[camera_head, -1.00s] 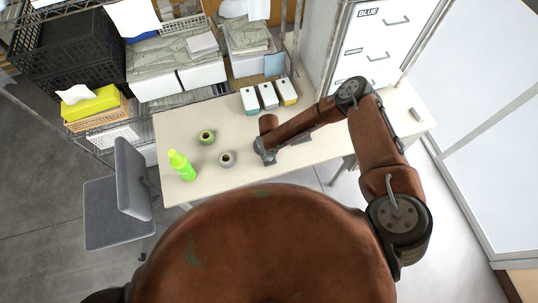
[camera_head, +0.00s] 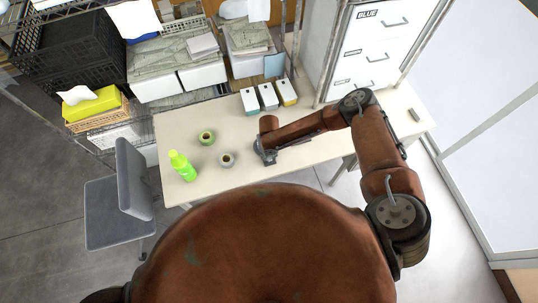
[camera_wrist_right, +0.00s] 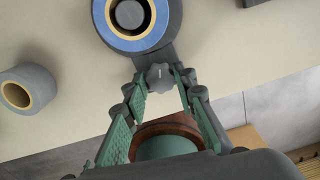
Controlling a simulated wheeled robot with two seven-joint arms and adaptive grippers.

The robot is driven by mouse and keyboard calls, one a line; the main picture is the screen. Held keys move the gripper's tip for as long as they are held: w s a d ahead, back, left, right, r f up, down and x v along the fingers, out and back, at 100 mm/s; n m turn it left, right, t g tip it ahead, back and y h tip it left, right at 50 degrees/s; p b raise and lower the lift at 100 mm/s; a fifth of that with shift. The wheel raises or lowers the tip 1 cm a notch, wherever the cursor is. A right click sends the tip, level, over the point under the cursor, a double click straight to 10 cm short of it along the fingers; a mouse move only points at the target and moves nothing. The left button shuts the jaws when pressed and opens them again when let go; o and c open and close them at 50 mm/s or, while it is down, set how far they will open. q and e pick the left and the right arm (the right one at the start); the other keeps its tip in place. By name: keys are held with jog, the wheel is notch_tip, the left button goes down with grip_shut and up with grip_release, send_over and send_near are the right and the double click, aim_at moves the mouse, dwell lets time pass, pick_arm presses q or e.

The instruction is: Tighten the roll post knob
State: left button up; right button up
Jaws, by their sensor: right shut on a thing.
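In the right wrist view a small grey lobed knob (camera_wrist_right: 160,77) sits at the near end of a dark grey mount. The mount carries a blue roll (camera_wrist_right: 130,22) with a tan core around a grey hub. My right gripper (camera_wrist_right: 161,80) has its green-padded fingers on both sides of the knob and is shut on it. In the head view my right gripper (camera_head: 265,154) is at the front edge of the table, small and dark; the knob cannot be made out there. My left gripper is not in view.
Several small boxes (camera_head: 268,97) stand at the back. A grey chair (camera_head: 120,200) is at the left, a drawer cabinet (camera_head: 375,45) behind.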

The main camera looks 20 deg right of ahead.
jog(key=m+p, duration=0.1)
jog(key=m, duration=0.3)
jog(key=shift+d+m, duration=0.15)
jog(key=shift+m, duration=0.25)
jog(key=m+p, duration=0.2)
jog(key=m, duration=0.3)
jog(key=m+p, duration=0.2)
jog(key=m, duration=0.3)
jog(key=shift+s, duration=0.1)
jog(key=m+p, duration=0.2)
jog(key=m, duration=0.2)
jog(key=shift+m, duration=0.3)
jog(key=m+p, duration=0.2)
jog(key=m, duration=0.3)
jog(key=shift+s+p, duration=0.1)
jog(key=shift+p, duration=0.25)
jog(key=m+p, duration=0.1)
jog(key=m, duration=0.3)
jog(key=shift+m+p, duration=0.3)
jog(key=shift+m, duration=0.1)
jog(key=m+p, duration=0.1)
jog(key=m, duration=0.3)
jog(key=shift+m, duration=0.3)
jog(key=shift+m+p, duration=0.5)
jog(key=shift+m, duration=1.4)
